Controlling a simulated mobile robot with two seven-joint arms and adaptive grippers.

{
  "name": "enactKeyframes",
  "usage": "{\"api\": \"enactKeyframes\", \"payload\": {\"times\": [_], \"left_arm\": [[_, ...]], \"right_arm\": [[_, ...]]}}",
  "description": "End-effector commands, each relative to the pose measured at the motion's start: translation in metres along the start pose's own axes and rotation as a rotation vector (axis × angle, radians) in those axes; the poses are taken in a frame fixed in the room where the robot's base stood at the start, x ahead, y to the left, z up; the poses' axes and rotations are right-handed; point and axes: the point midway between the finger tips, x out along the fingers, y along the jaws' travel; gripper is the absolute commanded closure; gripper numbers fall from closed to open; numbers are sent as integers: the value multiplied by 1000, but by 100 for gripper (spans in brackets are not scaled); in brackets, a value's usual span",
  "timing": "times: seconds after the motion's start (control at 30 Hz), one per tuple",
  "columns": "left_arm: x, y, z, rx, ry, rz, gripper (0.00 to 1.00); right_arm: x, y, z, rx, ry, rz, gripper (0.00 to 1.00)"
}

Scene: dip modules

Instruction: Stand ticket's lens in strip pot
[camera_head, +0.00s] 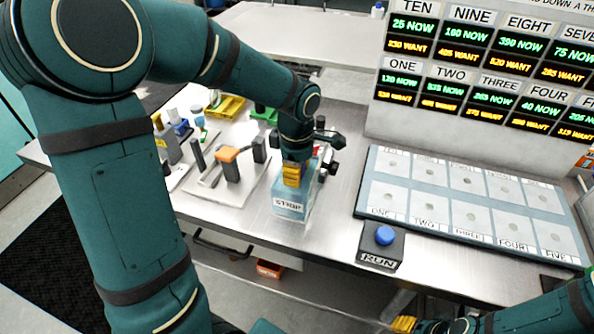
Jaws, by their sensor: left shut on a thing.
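I cannot pick out a ticket. My right gripper (404,324) shows only in part at the bottom edge, low in front of the table, and its jaws are unclear.
A light tray with dark posts and an orange-topped block (228,155) stands left of the pot. A blue button box (381,246) and a numbered panel of pads (470,231) lie right. A NOW/WANT board (490,75) stands behind. Bare table lies between pot and panel.

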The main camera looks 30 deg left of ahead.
Motion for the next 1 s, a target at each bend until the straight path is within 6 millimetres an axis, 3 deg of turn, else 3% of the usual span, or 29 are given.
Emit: {"api": "enactKeyframes", "payload": {"times": [0.27,0.3,0.33,0.77,1.0], "left_arm": [[4,0,0,0,0,0,100],[3,0,0,0,0,0,52],[3,0,0,0,0,0,41],[-3,0,0,0,0,0,39],[-47,1,0,1,-1,6,39]], "right_arm": [[4,1,0,0,0,0,53],[3,1,0,0,-1,0,53],[3,1,0,0,0,0,53],[-2,-1,0,0,0,0,53],[-10,-4,-4,2,7,1,53]]}}
